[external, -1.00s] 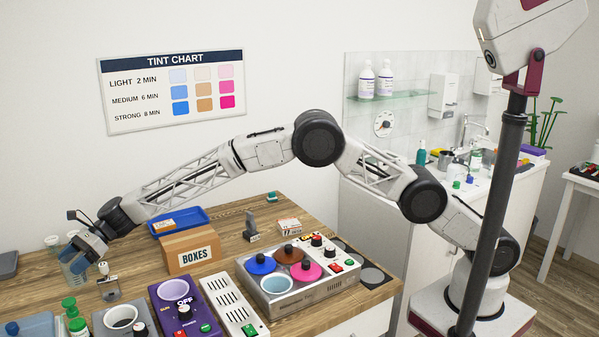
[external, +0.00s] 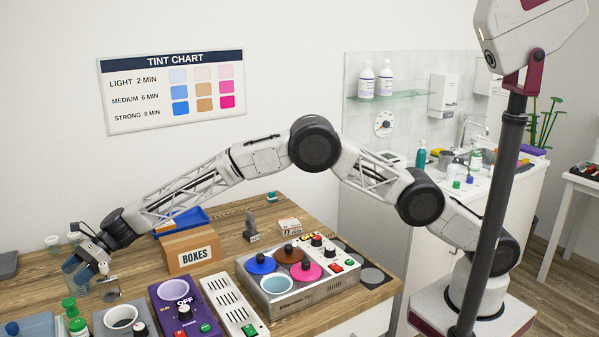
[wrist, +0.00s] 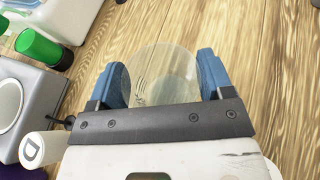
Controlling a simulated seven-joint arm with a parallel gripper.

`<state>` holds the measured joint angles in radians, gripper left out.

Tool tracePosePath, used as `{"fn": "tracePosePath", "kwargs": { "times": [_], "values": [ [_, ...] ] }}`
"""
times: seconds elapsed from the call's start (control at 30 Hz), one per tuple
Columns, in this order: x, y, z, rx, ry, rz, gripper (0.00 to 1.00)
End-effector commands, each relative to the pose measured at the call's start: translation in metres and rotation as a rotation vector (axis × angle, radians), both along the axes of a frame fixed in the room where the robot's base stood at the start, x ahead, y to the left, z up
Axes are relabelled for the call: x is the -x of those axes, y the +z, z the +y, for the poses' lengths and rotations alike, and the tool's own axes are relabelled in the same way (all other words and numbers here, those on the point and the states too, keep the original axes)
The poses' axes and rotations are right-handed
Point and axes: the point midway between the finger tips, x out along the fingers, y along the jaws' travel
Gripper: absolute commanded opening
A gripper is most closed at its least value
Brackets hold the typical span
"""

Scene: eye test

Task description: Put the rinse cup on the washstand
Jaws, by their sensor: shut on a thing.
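My gripper (external: 80,264) is at the far left of the external view, low over the wooden table. In the wrist view its blue fingers (wrist: 156,82) are shut on a clear, see-through cup (wrist: 165,70), one finger on each side. I take this as the rinse cup; in the external view it shows faintly between the fingers (external: 82,281). I cannot tell whether its base touches the table. The washstand (external: 365,222), with a tap and bottles on top, stands far off at the right, behind my arm.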

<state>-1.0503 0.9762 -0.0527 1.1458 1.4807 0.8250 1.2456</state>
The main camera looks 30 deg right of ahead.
Motion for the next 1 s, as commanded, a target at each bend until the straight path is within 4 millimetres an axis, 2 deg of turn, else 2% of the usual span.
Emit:
{"fn": "tracePosePath", "kwargs": {
  "times": [0.23,0.27,0.4,0.83,1.0],
  "values": [
    [0.0,-0.0035,0.0,0.0,0.0,0.001,0.51],
    [0.0,-0.0033,0.0,0.0,0.0,0.001,0.77],
    [0.0,-0.0031,0.0,0.0,0.0,0.001,0.98],
    [0.0,0.0005,0.0,0.0,0.0,0.0,0.99],
    [-0.0031,0.0035,-0.0067,0.0,0.0,0.001,0.99]
  ]
}}
